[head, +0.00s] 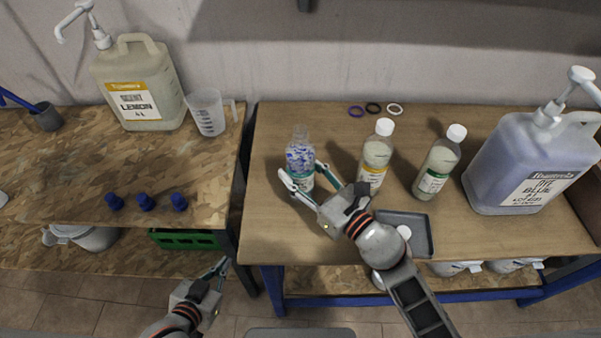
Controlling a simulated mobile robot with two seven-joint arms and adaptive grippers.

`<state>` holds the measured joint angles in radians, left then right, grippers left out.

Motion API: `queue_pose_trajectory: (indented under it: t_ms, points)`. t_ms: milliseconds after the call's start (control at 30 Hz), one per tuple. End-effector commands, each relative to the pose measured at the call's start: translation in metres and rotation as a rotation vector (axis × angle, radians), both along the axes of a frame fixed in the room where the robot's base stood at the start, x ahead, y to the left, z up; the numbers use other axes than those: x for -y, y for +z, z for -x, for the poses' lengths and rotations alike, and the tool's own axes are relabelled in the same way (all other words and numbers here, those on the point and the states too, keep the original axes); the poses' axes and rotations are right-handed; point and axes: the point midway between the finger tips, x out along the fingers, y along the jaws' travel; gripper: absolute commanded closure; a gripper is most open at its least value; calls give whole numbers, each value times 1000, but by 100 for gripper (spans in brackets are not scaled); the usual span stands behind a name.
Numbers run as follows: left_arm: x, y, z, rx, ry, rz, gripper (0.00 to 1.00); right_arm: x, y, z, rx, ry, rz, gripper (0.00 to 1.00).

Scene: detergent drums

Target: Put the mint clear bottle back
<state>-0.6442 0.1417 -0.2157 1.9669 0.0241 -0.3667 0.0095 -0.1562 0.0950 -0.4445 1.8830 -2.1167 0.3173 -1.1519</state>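A clear bottle (300,157) with blue specks and a teal label stands at the left of the right-hand table, with no cap visible. My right gripper (302,175) is at its front, one finger on each side of the label. The fingers are spread, with small gaps beside the bottle; contact is hard to judge. A white-capped bottle with a yellow label (376,155) and one with a green label (437,165) stand to the right. My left gripper (224,264) is empty, low in front of the gap between the tables; its finger opening is unclear.
A grey tray (424,222) lies near the front edge. A large blue-dye jug (525,165) stands right, and a lemon jug (140,85) and beaker (207,112) left. Three rings (374,108) lie at the back. Blue caps (146,202) line the left table's front.

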Motion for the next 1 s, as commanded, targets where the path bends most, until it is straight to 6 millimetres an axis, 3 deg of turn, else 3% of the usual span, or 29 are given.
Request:
queue_pose_trajectory:
  t_ms: [333,367,400,833,1000]
  points:
    - [-2,-8,4,-13,2,-4,100,0,-1,0,4,0,-1,92]
    - [-2,-7,4,-13,2,-4,100,0,-2,0,1,0,0,51]
    - [-2,-7,4,-13,2,-4,100,0,-2,0,1,0,0,41]
    - [-2,-3,4,-11,4,-4,100,0,3,0,1,0,-1,39]
    - [-2,-3,3,-7,4,-2,100,16,-1,19,-2,0,3,39]
